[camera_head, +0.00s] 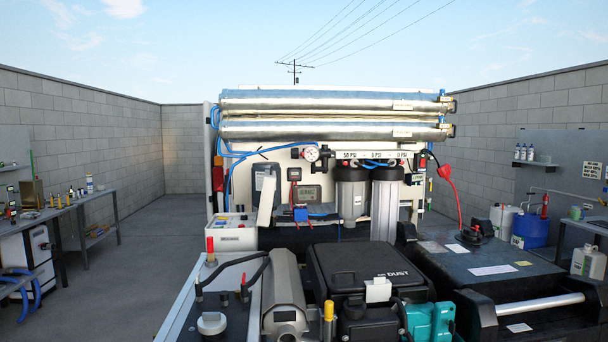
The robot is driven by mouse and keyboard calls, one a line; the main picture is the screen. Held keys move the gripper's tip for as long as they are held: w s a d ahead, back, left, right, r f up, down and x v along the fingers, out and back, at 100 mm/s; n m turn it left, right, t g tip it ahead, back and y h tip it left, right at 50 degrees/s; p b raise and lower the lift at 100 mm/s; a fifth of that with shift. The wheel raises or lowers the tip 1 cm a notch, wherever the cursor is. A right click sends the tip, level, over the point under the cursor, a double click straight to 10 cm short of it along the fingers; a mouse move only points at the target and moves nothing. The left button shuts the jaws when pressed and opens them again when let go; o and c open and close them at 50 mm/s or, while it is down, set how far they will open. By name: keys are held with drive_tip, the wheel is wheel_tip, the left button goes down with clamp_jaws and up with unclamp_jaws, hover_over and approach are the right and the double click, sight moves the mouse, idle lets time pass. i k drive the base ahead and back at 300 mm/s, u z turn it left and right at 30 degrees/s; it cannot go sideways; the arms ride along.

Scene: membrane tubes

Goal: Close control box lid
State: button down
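A small grey box (265,174), which looks like the control box, is mounted on the white panel below the two long metal tubes, left of the gauges. A pale flat flap (266,203), which looks like its lid, stands out from the front of the box at a tilt, so the lid appears open. The flap hides part of the box, and I cannot make out its inside or its hinge. My gripper is not in view, and nothing is seen touching the lid.
A white unit (231,232) stands below left. A black case (366,267), a grey cylinder (284,290) and hoses crowd the foreground. Open floor (150,240) lies left.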

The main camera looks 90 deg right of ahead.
sight(269, 181)
drive_tip(key=u, duration=0.7)
drive_tip(key=k, duration=0.2)
drive_tip(key=z, duration=3.6)
